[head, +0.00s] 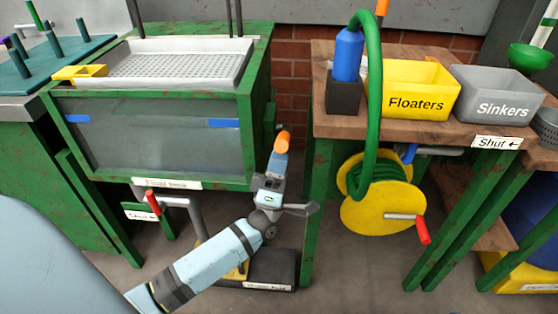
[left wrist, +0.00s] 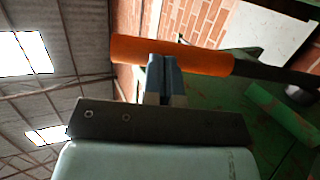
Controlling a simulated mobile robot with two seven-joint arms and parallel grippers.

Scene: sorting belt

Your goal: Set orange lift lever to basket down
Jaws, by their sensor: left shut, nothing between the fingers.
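The lift lever's orange grip (head: 282,142) stands at the right side of the green-framed tank in the head view. In the left wrist view the orange grip (left wrist: 185,55) lies across the picture, on a dark rod (left wrist: 275,74) to the right. My left gripper (head: 277,160) is just below the grip, and its fingers (left wrist: 164,68) are shut with nothing between them. Their tips overlap the grip in the wrist view; I cannot tell whether they touch it. The white perforated basket (head: 180,70) sits at the top of the tank (head: 160,182). My right gripper is not in view.
A wooden bench (head: 425,127) on the right carries a yellow Floaters bin (head: 408,88) and a grey Sinkers bin (head: 497,92). A yellow hose reel (head: 375,215) hangs below it. A red-handled valve (head: 152,203) is under the tank. A dark pedal box (head: 272,268) is on the floor.

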